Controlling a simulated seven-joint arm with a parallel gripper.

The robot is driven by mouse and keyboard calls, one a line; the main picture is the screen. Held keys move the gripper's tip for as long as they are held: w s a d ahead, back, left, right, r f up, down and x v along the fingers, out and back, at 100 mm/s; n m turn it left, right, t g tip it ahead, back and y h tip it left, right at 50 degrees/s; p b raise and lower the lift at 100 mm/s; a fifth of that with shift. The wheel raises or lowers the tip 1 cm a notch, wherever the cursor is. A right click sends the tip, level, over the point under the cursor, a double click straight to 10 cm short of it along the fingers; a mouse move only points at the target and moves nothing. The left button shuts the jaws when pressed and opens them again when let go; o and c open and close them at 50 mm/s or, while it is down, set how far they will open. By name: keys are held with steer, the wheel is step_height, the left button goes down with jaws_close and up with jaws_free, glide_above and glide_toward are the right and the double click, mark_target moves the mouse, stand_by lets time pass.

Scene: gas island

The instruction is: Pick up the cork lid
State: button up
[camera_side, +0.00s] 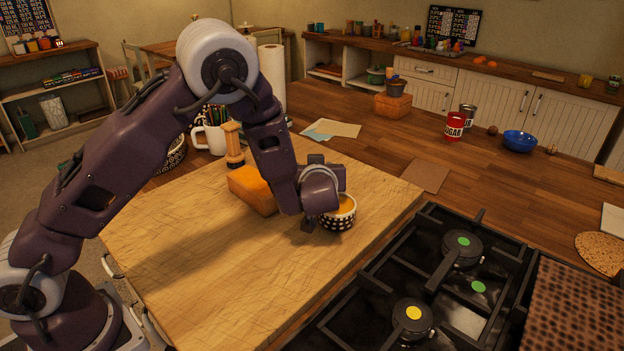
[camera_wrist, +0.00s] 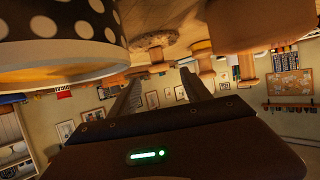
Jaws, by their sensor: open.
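My gripper (camera_side: 309,222) is low over the wooden cutting board, close to the left side of a black-and-white dotted bowl (camera_side: 340,219). In the wrist view, its two fingers (camera_wrist: 160,76) are apart with nothing held between them. A round, speckled brown disc (camera_wrist: 153,40), which looks like the cork lid, lies on the board beyond the fingertips. It is beside the dotted bowl (camera_wrist: 60,30), and the wrist view appears upside down. In the side view I cannot make out this lid; my gripper may hide it.
An orange block (camera_side: 252,189) and a wooden mill (camera_side: 234,145) stand behind my gripper. A round speckled mat (camera_side: 602,252) lies at the far right. The front of the cutting board (camera_side: 200,285) is clear.

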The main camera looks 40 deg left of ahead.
steer(key=x, duration=0.6)
steer(key=shift+s+f, duration=0.15)
steer(key=shift+f, duration=0.05)
steer(key=shift+d, duration=0.1)
steer(key=shift+c, duration=0.5)
jaws_close()
